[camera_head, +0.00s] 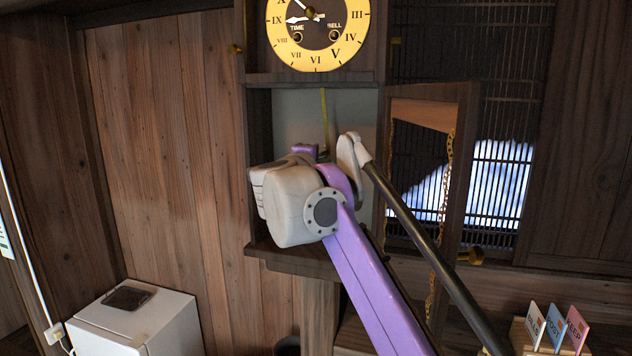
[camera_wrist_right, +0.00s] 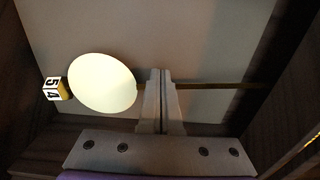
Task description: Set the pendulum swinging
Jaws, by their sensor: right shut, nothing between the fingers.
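The wall clock (camera_head: 316,22) has a yellow dial with Roman numerals. Its lower case (camera_head: 262,140) stands open, and a thin yellow pendulum rod (camera_head: 324,108) hangs inside. In the right wrist view the pale oval pendulum bob (camera_wrist_right: 102,83) lies left of my right gripper (camera_wrist_right: 160,100). The rod (camera_wrist_right: 220,86) runs to the right, passing behind the fingers. The fingers are shut and empty, close to the bob; I cannot tell whether they touch it. In the head view my wrist hides the fingertips and the bob. My left gripper is not in view.
The glazed case door (camera_head: 462,190) is swung open at the right, close to my arm. A white cabinet (camera_head: 140,325) stands lower left. Coloured cards (camera_head: 556,325) stand lower right.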

